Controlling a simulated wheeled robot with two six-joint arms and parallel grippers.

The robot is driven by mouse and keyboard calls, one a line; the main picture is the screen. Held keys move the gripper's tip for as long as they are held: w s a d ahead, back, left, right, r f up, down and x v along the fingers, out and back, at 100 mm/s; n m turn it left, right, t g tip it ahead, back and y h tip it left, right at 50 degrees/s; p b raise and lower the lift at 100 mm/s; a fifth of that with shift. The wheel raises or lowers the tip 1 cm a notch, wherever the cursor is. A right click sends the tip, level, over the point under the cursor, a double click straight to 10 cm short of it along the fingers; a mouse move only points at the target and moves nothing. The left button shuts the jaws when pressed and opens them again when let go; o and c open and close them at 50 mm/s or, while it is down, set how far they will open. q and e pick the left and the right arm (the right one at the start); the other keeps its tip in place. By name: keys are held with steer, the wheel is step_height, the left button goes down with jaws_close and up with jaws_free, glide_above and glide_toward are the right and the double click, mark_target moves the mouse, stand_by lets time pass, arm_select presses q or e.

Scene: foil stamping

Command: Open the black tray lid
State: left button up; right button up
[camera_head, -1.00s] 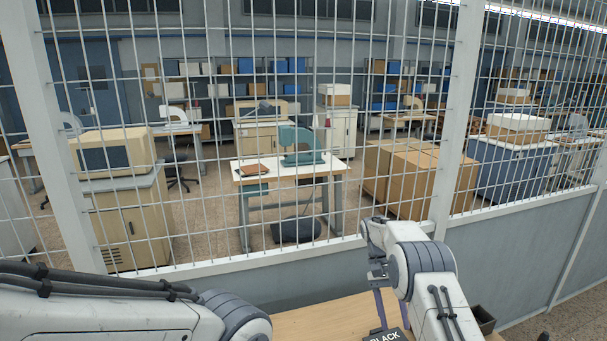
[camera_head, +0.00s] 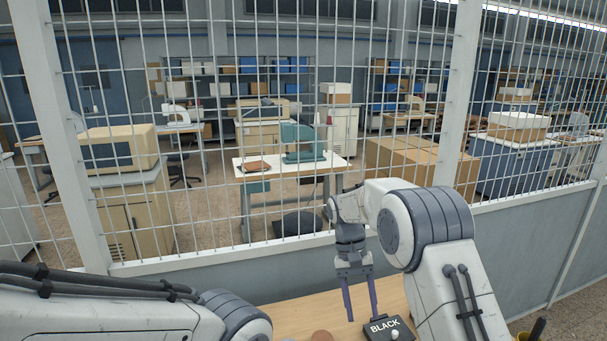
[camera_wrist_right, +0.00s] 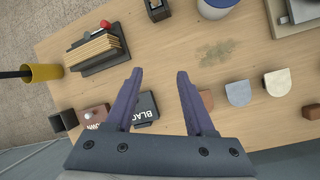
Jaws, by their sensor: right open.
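The black tray lid (camera_head: 385,324), marked BLACK, lies on the wooden table at the bottom of the head view, with a small pale knob on top. It looks closed. In the wrist view the lid (camera_wrist_right: 145,105) shows partly behind one finger. My right gripper (camera_head: 362,318) is open and empty, with its purple fingers pointing down, close to the lid's left side in the head view. The fingers also show spread in the wrist view (camera_wrist_right: 159,73). I cannot tell whether they touch the lid. My left gripper is out of view; only my left arm shows.
A brown-labelled tray (camera_wrist_right: 94,117) sits beside the black one, near an open dark box (camera_wrist_right: 63,120). A yellow cup (camera_wrist_right: 45,72), a rack of wooden-looking pieces (camera_wrist_right: 95,52) and several leather-like pieces (camera_wrist_right: 238,93) are around. A wire fence (camera_head: 215,200) stands behind the table.

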steer(key=s+a+r+n+t+y+b, duration=0.1)
steer(key=s+a+n+b, duration=0.1)
steer(key=s+a, duration=0.35)
steer(key=s+a+r+n+t+b, duration=0.1)
steer(key=s+a+r+n+t, duration=0.15)
steer(key=s, duration=0.55)
steer(key=s+f+n+y+b, duration=0.1)
steer(key=s+f+n, duration=0.1)
steer(key=s, duration=0.6)
steer(key=s+f+n+y+b, duration=0.1)
steer(key=s+f+n, duration=0.1)
steer(key=s, duration=0.5)
steer(key=shift+s+a+f+n+t+b, duration=0.15)
steer(key=shift+s+f+n+t+b, duration=0.2)
steer(key=shift+t+b, duration=0.1)
